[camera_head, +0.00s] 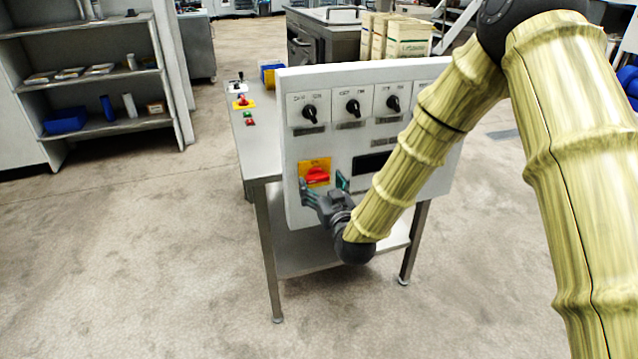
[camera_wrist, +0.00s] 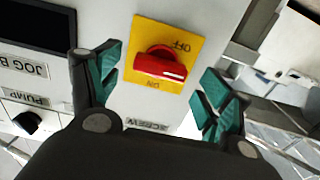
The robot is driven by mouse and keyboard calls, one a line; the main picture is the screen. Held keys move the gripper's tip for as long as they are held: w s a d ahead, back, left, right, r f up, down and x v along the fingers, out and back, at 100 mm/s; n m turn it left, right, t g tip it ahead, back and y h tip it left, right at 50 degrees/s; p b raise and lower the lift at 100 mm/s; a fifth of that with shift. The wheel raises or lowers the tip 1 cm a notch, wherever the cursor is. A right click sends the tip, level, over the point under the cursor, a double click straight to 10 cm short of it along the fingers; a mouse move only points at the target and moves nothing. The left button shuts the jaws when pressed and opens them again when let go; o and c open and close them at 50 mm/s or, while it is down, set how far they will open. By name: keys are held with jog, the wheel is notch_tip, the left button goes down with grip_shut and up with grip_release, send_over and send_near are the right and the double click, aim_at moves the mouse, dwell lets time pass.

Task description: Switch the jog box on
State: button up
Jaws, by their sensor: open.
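The red rotary switch (camera_head: 316,175) sits on a yellow plate at the lower left of the white panel (camera_head: 292,140). In the wrist view, the red switch (camera_wrist: 160,66) has its handle lying across the plate, with a white mark at its right end, between the OFF and ON lettering. My gripper (camera_head: 323,187) is open in front of it. In the wrist view, its green-padded fingers (camera_wrist: 160,82) stand either side of the plate, with the handle between them. Contact cannot be told. A label reading JOG B (camera_wrist: 22,66), partly cut off, lies beside a dark display (camera_wrist: 40,24).
Several black knobs (camera_head: 353,107) line the panel's top. The metal table (camera_head: 262,150) carries the panel and small red and green buttons (camera_head: 249,119) at left. My arm covers the panel's right side. Shelves (camera_head: 100,75) stand at far left. The floor at front left is clear.

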jog(key=shift+w+a, duration=0.2)
jog(key=shift+w, duration=0.45)
jog(key=shift+c, duration=0.2)
